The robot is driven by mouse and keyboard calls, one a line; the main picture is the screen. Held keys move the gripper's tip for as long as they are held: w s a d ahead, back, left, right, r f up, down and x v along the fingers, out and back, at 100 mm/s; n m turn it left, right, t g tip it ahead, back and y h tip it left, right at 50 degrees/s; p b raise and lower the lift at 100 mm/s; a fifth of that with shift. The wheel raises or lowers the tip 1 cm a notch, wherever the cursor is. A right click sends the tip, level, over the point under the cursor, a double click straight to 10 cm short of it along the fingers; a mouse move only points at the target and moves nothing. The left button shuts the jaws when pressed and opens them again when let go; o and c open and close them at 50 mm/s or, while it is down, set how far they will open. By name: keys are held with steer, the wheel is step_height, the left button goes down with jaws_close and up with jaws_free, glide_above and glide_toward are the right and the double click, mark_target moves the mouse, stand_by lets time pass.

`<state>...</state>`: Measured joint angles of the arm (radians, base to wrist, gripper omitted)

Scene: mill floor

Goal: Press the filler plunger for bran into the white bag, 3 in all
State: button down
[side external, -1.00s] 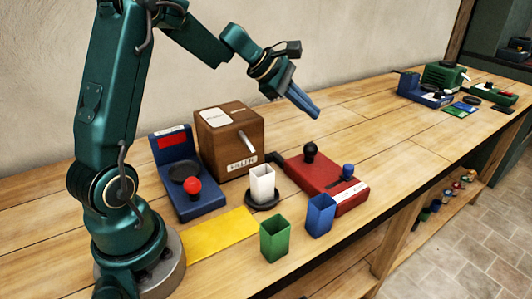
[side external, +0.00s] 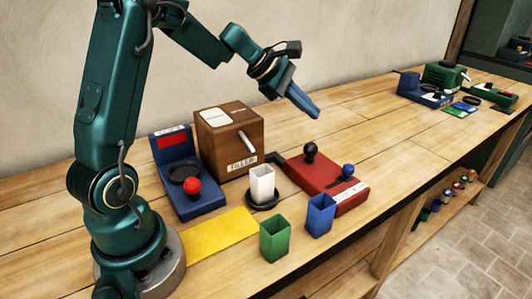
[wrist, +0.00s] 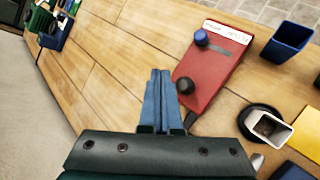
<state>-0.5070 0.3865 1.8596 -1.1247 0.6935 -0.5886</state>
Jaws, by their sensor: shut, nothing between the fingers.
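The white bag (side external: 262,183) stands upright and open-topped on a round black stand (side external: 262,205), in front of the wooden filler box (side external: 228,143) with its pale spout. The bag also shows in the wrist view (wrist: 268,126); its contents cannot be made out. A red base (side external: 325,178) right of the filler carries a black knob (side external: 310,150) and a blue knob (side external: 348,170); I cannot read which is for bran. My gripper (side external: 314,113) is shut and empty, in the air above and behind the red base. In the wrist view its closed fingers (wrist: 160,85) are apart from the knobs.
A blue device (side external: 187,180) with a red knob stands left of the filler. A yellow mat (side external: 220,235), a green bag (side external: 274,240) and a blue bag (side external: 320,215) are near the front edge. More machines (side external: 440,80) stand far right; the bench between is clear.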

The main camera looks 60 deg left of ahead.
mark_target(306, 145)
step_height(306, 145, up, 4)
steer(key=shift+f, duration=0.1)
stand_by(0.4)
steer(key=shift+f, duration=4.4)
steer(key=shift+f, duration=0.4)
